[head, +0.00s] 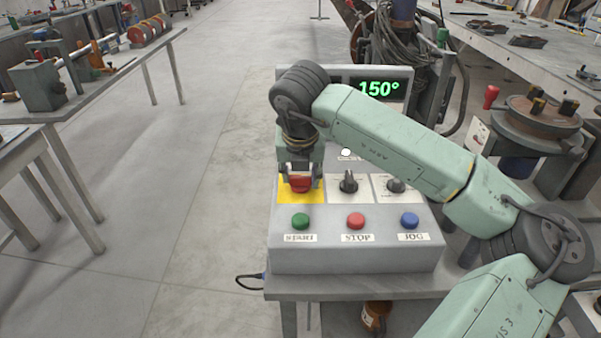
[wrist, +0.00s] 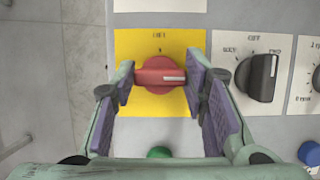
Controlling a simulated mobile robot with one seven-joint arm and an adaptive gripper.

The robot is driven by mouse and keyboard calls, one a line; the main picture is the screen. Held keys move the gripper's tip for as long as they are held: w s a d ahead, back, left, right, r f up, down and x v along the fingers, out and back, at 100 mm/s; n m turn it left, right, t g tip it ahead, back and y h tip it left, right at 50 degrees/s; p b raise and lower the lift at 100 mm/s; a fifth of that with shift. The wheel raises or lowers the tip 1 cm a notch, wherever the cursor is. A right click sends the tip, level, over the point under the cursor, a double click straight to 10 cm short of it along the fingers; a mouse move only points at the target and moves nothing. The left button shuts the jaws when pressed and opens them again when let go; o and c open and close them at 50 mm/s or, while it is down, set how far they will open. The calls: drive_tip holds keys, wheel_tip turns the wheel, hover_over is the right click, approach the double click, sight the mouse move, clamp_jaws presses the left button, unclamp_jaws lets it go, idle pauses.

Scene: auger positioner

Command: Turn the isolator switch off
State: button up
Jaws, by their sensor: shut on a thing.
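The isolator switch is a red rotary knob (wrist: 160,77) on a yellow plate (wrist: 126,45), at the left of the control console. Its grip bar lies crosswise in the wrist view, with the white mark at its right end. The small lettering above it is hard to read. My gripper (wrist: 161,80) is shut on the knob, one purple-padded finger at each end of the bar. In the head view my gripper (head: 300,168) comes down over the yellow plate (head: 287,193), and the red knob (head: 301,184) shows between the fingers.
A black selector knob (head: 348,182) stands right of the isolator, with another black knob beyond. Green (head: 300,220), red (head: 355,220) and blue (head: 409,219) buttons sit in front. The display (head: 379,89) reads 150°. Open floor lies left of the console (head: 355,260).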

drive_tip(key=shift+f+n+b, duration=0.15)
drive_tip(key=shift+n+b, duration=0.25)
drive_tip(key=shift+b, duration=0.25)
drive_tip(key=shift+c, duration=0.3)
drive_tip(key=shift+n+y+b, duration=0.3)
drive_tip(key=shift+b, duration=0.1)
drive_tip(key=shift+d+n+y+b, duration=0.1)
drive_tip(key=shift+n+y+b, duration=0.3)
drive_tip(key=shift+n+b, duration=0.8)
drive_tip(key=n+b, duration=0.1)
drive_tip(key=n, duration=0.1)
drive_tip(key=n+g+y, duration=0.1)
drive_tip(key=n, duration=0.1)
drive_tip(key=shift+w+y+b, duration=0.1)
drive_tip(key=shift+y+b, duration=0.2)
drive_tip(key=shift+b, duration=0.05)
drive_tip(key=n, duration=0.1)
drive_tip(key=n+g, duration=0.1)
drive_tip(key=n, duration=0.1)
drive_tip(key=n+y, duration=0.1)
drive_tip(key=n, duration=0.1)
drive_tip(key=shift+r, duration=0.25)
drive_tip(key=n+g, duration=0.1)
drive_tip(key=n, duration=0.1)
drive_tip(key=n+g+p, duration=0.1)
drive_tip(key=n, duration=0.2)
drive_tip(key=shift+w+y+p, duration=0.1)
drive_tip(key=shift+y+p, duration=0.2)
